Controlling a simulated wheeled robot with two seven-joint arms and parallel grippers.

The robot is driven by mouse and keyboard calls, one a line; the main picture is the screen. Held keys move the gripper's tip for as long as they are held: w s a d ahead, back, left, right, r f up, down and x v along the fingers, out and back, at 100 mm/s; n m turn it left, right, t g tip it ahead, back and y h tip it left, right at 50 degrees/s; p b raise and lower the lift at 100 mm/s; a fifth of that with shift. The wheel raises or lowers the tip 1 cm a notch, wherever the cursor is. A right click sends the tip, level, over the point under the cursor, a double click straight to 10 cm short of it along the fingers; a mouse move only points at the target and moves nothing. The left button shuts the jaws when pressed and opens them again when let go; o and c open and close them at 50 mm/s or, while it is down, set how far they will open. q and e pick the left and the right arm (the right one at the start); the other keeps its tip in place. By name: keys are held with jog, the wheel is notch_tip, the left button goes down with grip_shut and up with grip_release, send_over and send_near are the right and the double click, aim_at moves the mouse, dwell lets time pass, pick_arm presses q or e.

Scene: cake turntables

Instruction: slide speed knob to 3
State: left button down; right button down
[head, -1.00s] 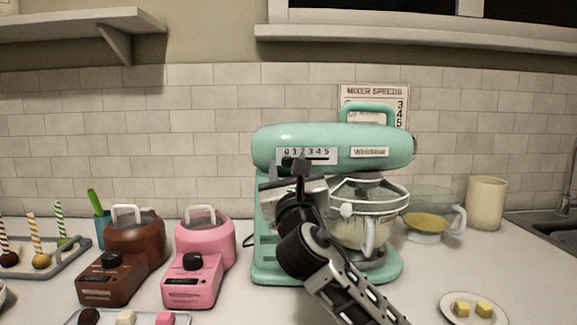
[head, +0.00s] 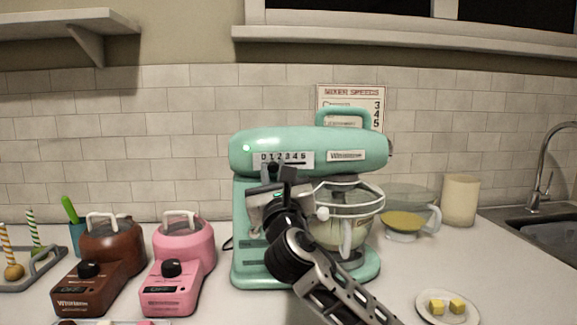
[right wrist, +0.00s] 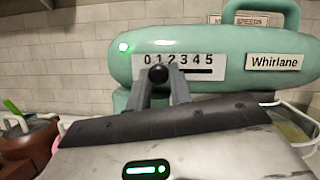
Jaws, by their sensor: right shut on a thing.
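The mint-green stand mixer (head: 300,148) stands on the counter, its white speed scale (head: 283,160) marked 0 to 5. My right gripper (head: 279,172) reaches up to the scale from below. In the right wrist view, the round black speed knob (right wrist: 158,74) sits between the fingertips, just below the 1 on the scale (right wrist: 190,65). The gripper is shut on the knob. The slot shows dark to the right of the knob, under the higher numbers. A green light (right wrist: 124,48) glows on the mixer head. My left gripper is not in view.
Brown (head: 108,262) and pink (head: 183,262) small mixers stand to the left. A glass bowl (head: 345,215) sits under the mixer head. A plate with yellow cubes (head: 447,318) lies at front right. A speeds chart (head: 340,92) hangs behind.

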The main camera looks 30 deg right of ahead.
jog(key=shift+w+a, duration=0.1)
jog(key=shift+a, duration=0.2)
jog(key=c, duration=1.3)
grip_release()
pick_arm(q)
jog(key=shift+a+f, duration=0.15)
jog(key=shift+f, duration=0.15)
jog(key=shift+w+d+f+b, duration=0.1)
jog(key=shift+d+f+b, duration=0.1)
jog(key=shift+b, duration=0.95)
pick_arm(e)
jog(key=v, duration=1.6)
